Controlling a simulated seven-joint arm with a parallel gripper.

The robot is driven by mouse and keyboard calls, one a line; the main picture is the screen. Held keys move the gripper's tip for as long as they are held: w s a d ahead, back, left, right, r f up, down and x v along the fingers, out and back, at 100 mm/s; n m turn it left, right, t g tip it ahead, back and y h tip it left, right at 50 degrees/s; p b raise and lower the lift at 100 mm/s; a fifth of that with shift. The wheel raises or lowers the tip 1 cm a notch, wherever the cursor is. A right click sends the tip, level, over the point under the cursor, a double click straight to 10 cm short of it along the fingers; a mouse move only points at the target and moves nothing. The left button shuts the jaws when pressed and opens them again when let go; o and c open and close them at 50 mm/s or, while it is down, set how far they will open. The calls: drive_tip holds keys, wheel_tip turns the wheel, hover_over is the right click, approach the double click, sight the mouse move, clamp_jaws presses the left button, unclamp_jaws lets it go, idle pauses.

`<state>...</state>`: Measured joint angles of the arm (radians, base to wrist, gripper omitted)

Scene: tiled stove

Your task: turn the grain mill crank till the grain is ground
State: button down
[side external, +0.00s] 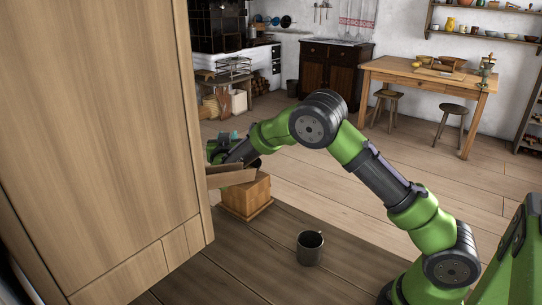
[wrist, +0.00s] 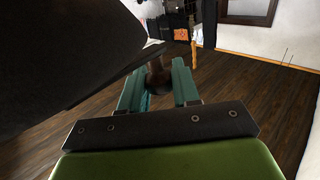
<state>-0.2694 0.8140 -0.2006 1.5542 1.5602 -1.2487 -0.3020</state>
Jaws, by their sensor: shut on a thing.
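The grain mill appears to be the wooden box (side external: 246,196) on a wider base, standing on the dark planks in the side external view. Its upper part is mostly hidden by my arm and a tilted wooden piece (side external: 231,176). My gripper (wrist: 158,82) has teal fingers on either side of a brown knob (wrist: 157,73) in the wrist view, and is shut on it. The knob looks like the crank handle. In the side external view my gripper is above the box, partly behind the cabinet. The crank arm and the grain cannot be made out.
A tall wooden cabinet (side external: 95,130) blocks the left of the side external view. A dark mug (side external: 310,248) stands right of the box. A table (side external: 420,75) with stools is farther back. A large dark shape (wrist: 60,50) fills the wrist view's upper left.

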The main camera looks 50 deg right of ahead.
drive_tip(key=shift+d+r+h, duration=0.2)
drive_tip(key=shift+r+h, duration=0.1)
drive_tip(key=shift+r, duration=0.25)
drive_tip(key=c, duration=0.9)
unclamp_jaws()
drive_tip(key=shift+o, duration=0.2)
drive_tip(key=shift+a+f, duration=0.1)
drive_tip(key=shift+f, duration=0.05)
drive_tip(key=shift+f, duration=0.1)
drive_tip(key=shift+a, duration=0.1)
